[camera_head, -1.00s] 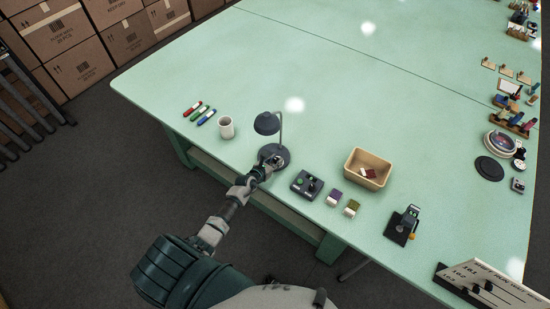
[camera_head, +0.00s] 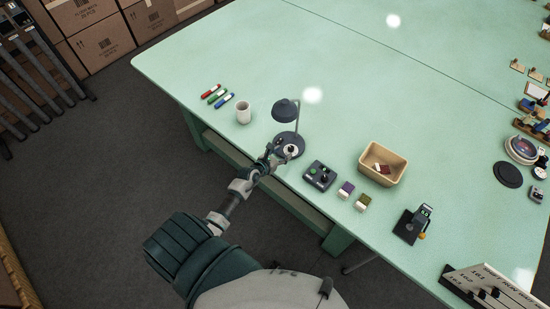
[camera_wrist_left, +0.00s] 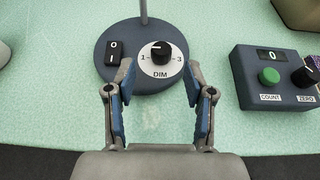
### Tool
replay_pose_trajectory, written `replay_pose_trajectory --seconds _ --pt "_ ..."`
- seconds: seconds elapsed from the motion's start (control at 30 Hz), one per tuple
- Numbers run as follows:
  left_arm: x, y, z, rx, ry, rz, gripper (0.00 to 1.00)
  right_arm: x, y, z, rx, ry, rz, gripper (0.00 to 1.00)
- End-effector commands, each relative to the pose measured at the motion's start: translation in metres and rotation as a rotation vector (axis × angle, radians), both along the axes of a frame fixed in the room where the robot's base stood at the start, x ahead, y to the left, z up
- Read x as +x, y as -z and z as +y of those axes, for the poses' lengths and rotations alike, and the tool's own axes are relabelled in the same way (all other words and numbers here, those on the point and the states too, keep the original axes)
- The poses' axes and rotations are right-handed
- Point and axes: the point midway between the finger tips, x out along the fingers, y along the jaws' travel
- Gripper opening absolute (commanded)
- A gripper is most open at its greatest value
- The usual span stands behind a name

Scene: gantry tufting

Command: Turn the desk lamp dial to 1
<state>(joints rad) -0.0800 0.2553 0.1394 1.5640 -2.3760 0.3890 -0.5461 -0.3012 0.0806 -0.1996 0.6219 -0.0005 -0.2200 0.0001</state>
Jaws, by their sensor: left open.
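The desk lamp (camera_head: 286,112) stands near the table's front edge, with a dark shade over a round base. In the left wrist view the lamp base (camera_wrist_left: 160,87) carries a black dial (camera_wrist_left: 161,52) on a white plate marked 1 on the left, 3 on the right and DIM below. The dial's white mark points left, a little upward. A rocker switch (camera_wrist_left: 113,52) marked O and I sits left of the dial. My left gripper (camera_wrist_left: 160,98) is open and empty, its fingertips in front of the dial on either side, apart from it. My right gripper is not in view.
A counter box (camera_head: 320,176) with a green button and a black knob is just right of the lamp. A white mug (camera_head: 243,112) and several markers (camera_head: 217,97) lie left. A tan bin (camera_head: 383,163) stands right. The table behind the lamp is clear.

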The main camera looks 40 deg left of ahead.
Motion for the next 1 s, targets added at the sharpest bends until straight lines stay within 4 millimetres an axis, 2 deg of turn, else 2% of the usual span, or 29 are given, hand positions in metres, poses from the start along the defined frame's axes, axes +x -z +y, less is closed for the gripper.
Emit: replay_pose_trajectory --seconds 0.1,0.33,1.0 --pt "-0.026 -0.009 0.002 0.001 0.000 0.001 0.54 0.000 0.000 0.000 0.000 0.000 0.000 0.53" --pt "-0.053 -0.021 0.004 0.000 -0.001 0.001 0.54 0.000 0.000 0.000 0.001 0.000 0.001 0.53" --pt "-0.056 -0.028 0.002 -0.019 -0.005 -0.018 0.54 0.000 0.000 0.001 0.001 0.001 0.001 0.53"
